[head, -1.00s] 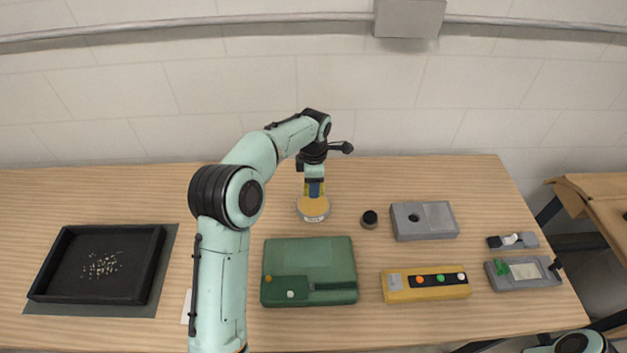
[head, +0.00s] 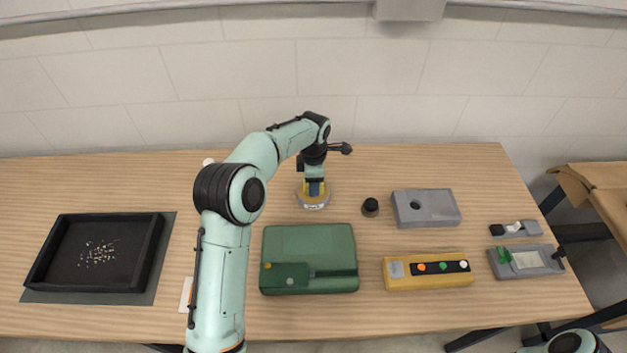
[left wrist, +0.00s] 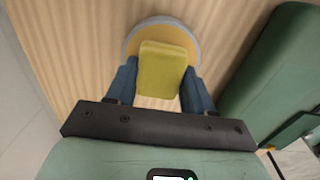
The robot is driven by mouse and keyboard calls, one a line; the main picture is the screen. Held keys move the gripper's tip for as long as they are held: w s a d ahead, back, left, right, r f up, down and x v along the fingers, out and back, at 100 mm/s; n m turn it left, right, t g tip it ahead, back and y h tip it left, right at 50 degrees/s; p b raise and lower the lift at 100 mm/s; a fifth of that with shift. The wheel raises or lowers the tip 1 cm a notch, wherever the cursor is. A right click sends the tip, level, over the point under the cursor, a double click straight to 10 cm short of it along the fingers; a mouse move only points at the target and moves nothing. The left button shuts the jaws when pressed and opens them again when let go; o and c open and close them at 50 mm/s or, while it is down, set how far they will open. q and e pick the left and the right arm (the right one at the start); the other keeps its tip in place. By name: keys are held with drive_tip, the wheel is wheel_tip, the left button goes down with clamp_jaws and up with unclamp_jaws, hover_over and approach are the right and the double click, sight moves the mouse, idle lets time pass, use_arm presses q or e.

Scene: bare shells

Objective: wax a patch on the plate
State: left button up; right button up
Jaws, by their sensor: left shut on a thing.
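My left gripper (head: 314,188) is shut on a yellow block (left wrist: 162,70), held between its blue fingers. The block is over a round tin (head: 313,203) with a grey rim and an amber top, which also shows in the left wrist view (left wrist: 134,40). I cannot tell whether block and tin touch. No thing is clearly marked as the plate. A flat grey piece with a round hole (head: 440,207) lies to the right, and a green case (head: 310,245) lies in front of the tin. My right gripper is out of view.
A black tray (head: 60,283) with pale crumbs is at the left. A small dark knob (head: 370,206) stands beside the tin. A yellow box with coloured buttons (head: 400,283), a small dark and grey item (head: 532,228) and a grey tray (head: 540,268) are at the right.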

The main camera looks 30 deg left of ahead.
use_arm(q)
drive_tip(key=shift+f, duration=0.6)
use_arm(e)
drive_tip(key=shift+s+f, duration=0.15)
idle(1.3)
use_arm(q)
drive_tip(key=shift+r, duration=0.1)
drive_tip(key=shift+r+p, duration=1.2)
drive_tip(key=shift+r, duration=2.35)
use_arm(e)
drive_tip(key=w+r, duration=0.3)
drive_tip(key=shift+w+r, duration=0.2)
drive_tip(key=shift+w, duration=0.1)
use_arm(q)
drive_tip(key=shift+f, duration=0.1)
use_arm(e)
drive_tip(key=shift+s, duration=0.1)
